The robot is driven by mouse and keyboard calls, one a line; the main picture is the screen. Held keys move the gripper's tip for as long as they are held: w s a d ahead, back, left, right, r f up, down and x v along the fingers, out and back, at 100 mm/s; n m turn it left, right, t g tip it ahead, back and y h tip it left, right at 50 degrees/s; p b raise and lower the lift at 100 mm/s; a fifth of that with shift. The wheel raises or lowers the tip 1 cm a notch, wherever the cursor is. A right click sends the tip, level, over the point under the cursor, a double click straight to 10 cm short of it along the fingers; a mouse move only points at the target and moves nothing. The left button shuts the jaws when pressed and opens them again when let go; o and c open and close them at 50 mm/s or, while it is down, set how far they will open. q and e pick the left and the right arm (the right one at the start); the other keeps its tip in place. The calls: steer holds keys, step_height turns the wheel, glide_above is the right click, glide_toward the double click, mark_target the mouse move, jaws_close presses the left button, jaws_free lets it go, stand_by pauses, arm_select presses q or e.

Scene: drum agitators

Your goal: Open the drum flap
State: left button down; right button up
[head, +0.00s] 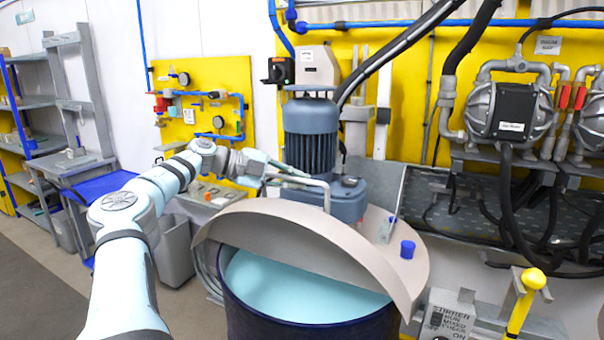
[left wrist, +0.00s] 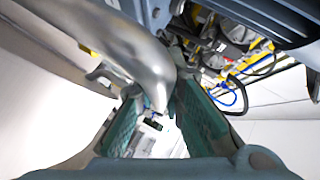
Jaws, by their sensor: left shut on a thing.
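The drum (head: 255,322) is dark blue and holds light blue liquid (head: 300,290). Its beige flap (head: 290,222) is raised and tilted at the front, so the liquid shows beneath its curved edge. A bent metal handle (head: 318,183) rises at the flap, in front of the grey-blue agitator motor (head: 310,140). My left gripper (head: 280,172) is shut on this handle. In the left wrist view, the shiny handle (left wrist: 135,50) runs down between the green-padded fingers of my left gripper (left wrist: 160,115). My right gripper is not in view.
A blue cap (head: 407,249) sits on the lid's right part. Pumps (head: 510,110) and black hoses are on the right wall. A yellow-knobbed post (head: 530,285) stands at lower right. A grey bin (head: 172,250) and shelves (head: 35,110) are at left.

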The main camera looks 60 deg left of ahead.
arm_select(q)
steer(key=shift+r, duration=0.3)
